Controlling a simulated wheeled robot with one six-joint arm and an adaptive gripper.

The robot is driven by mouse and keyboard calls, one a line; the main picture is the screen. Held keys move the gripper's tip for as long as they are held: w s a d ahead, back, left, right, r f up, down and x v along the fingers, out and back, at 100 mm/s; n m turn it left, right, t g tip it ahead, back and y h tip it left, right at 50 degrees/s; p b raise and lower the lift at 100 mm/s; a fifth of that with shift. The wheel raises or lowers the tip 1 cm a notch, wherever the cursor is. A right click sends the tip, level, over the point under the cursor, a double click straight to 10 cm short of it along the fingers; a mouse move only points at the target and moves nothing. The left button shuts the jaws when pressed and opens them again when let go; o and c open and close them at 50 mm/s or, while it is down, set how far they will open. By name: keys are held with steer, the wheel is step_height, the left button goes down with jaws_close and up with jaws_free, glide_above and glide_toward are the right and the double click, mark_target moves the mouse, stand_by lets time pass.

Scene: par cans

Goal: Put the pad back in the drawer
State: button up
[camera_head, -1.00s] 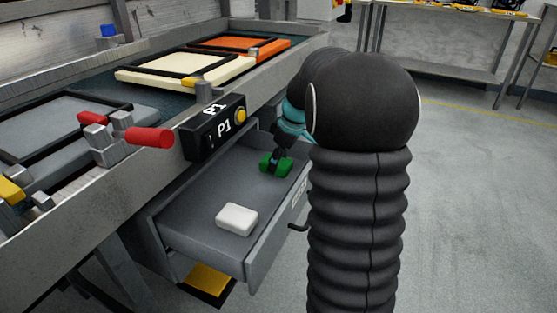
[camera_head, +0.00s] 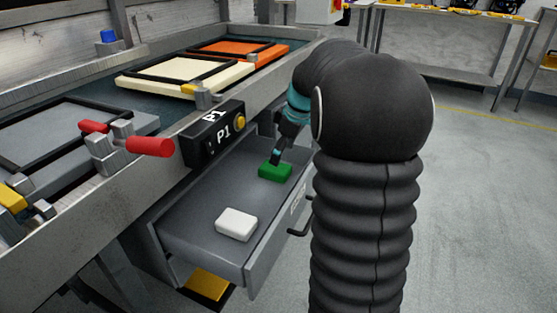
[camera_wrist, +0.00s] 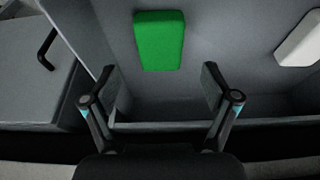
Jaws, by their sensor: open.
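A green pad (camera_head: 275,171) lies in the open grey drawer (camera_head: 185,215), toward its far end. It also shows in the wrist view (camera_wrist: 160,40), flat on the drawer floor and apart from both fingers. My gripper (camera_head: 277,156) is over that end of the drawer, close to the pad. In the wrist view my gripper (camera_wrist: 158,95) is open and empty, its two fingers spread wide. A white pad (camera_head: 236,224) lies nearer the front of the drawer and shows partly at the right edge of the wrist view (camera_wrist: 300,42).
The drawer handle (camera_head: 299,230) sticks out at the right. Above the drawer are a bench with a P1 box (camera_head: 216,133), a red-handled clamp (camera_head: 148,146) and cream (camera_head: 180,77) and orange (camera_head: 232,53) panels. The drawer's middle is clear.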

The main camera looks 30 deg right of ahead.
steer(key=v, duration=0.6)
steer(key=shift+r+p, duration=0.35)
steer(key=shift+p, duration=0.1)
steer(key=shift+s+d, duration=0.1)
steer(key=shift+s, duration=0.05)
stand_by(0.6)
